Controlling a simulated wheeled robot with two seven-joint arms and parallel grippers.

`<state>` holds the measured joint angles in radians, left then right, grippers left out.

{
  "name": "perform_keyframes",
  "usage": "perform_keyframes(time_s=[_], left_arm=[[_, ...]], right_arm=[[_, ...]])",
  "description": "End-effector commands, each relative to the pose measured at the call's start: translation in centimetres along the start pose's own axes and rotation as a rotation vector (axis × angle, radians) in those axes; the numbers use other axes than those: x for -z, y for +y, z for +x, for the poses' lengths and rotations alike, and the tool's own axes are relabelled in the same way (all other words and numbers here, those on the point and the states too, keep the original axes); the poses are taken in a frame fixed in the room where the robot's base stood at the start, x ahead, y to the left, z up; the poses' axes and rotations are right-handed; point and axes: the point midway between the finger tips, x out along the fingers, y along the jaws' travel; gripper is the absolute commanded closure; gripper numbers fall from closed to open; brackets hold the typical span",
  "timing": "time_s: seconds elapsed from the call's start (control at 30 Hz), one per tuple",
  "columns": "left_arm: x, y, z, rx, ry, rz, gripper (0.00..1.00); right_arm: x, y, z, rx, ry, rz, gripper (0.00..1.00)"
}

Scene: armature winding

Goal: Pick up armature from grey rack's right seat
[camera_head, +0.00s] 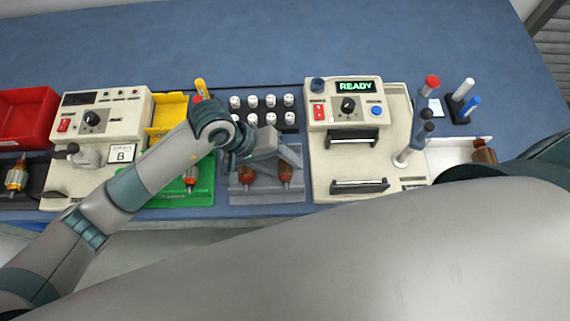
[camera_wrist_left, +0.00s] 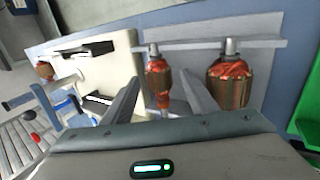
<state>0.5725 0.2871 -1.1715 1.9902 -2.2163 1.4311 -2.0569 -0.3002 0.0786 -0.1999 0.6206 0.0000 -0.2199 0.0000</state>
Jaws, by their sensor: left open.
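The grey rack (camera_head: 266,196) stands at the table's front edge, left of the READY machine. In the left wrist view, which is turned around, the right-seat armature (camera_wrist_left: 158,80) shows between the two open fingers (camera_wrist_left: 160,105). I cannot tell how deep it is between them. The left-seat armature (camera_wrist_left: 231,82) is outside the fingers. My right gripper is out of view.
A green tray (camera_head: 200,192) with another armature is left of the rack. White-topped pegs (camera_head: 262,108) stand behind the rack. My right arm covers the lower front.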

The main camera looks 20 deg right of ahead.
Motion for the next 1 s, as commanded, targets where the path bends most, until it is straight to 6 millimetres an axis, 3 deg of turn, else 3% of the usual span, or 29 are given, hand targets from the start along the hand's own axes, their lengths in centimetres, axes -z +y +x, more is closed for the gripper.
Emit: perform_keyframes(time_s=[0.13,0.37,0.77,1.0], left_arm=[[0.0,0.0,0.0,0.0,0.0,0.0,0.47],[0.0,0.0,0.0,0.0,0.0,0.0,0.97],[0.1,0.2,-0.3,-0.002,0.002,0.002,0.97],[0.2,1.2,-2.1,-0.002,0.005,0.005,0.97]], right_arm=[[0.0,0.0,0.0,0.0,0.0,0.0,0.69],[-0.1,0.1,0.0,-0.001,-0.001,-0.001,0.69],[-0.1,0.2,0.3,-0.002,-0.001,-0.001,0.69],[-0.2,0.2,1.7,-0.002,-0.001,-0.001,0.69]])
